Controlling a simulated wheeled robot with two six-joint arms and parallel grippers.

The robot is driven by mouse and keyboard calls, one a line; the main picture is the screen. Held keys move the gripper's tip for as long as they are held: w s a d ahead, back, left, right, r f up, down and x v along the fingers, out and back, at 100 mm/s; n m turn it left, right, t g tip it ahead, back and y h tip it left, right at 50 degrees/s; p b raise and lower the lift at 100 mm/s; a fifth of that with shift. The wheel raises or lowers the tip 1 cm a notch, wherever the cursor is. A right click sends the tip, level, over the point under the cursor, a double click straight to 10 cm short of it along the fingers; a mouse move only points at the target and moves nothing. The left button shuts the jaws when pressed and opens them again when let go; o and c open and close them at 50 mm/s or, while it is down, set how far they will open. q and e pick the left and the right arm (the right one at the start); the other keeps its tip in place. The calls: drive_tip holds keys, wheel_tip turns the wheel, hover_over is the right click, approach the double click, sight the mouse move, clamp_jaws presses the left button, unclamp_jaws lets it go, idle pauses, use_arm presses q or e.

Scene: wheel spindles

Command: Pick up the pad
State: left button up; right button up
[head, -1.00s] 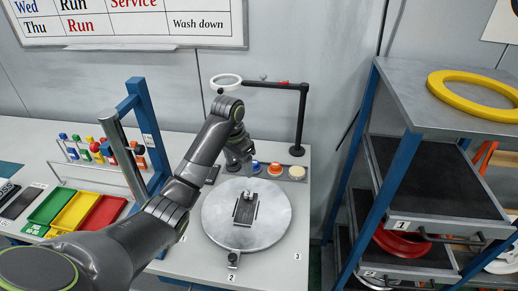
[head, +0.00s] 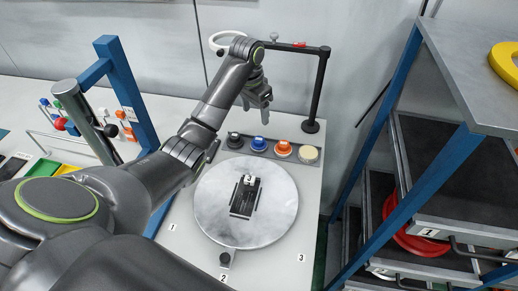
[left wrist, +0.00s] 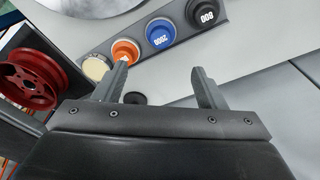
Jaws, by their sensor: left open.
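Several round pads sit in a row on a dark strip behind the turntable: a black one (head: 235,140), a blue one (head: 259,144), an orange one (head: 283,149) and a cream one (head: 309,153). In the left wrist view the black pad (left wrist: 207,10) reads 800 and the blue pad (left wrist: 160,33) reads 2000. The orange pad (left wrist: 125,52) and cream pad (left wrist: 96,67) lie near the left finger there. My left gripper (head: 258,97) is open and empty, above and behind the row. It also shows in the left wrist view (left wrist: 160,75). My right gripper is out of view.
A round metal turntable (head: 220,225) carries a small dark fixture (head: 245,195). A black post (head: 317,90) with a ring magnifier stands behind the pads. A blue frame (head: 125,90) is at left; a shelf rack (head: 400,120) is at right.

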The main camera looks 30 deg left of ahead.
use_arm(q)
drive_tip(key=b, duration=0.4)
approach(259, 139)
drive_tip(key=shift+w+f, duration=0.1)
drive_tip(key=shift+f, duration=0.35)
drive_tip(key=f, duration=0.1)
drive_tip(key=f+p, duration=0.2)
drive_tip(key=shift+w+d+f, duration=0.1)
drive_tip(key=shift+w+f, duration=0.05)
drive_tip(key=shift+w, duration=0.1)
drive_tip(key=shift+f, duration=0.5)
wheel_tip(259, 139, down, 4)
drive_tip(key=shift+w+d+f+p, duration=0.1)
drive_tip(key=shift+w+f+p, duration=0.05)
drive_tip(key=shift+p, duration=0.8)
drive_tip(key=shift+f, duration=0.35)
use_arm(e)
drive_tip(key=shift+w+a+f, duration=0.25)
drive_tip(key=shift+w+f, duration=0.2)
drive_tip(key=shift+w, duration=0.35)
use_arm(q)
drive_tip(key=shift+w, duration=0.1)
drive_tip(key=c, duration=0.7)
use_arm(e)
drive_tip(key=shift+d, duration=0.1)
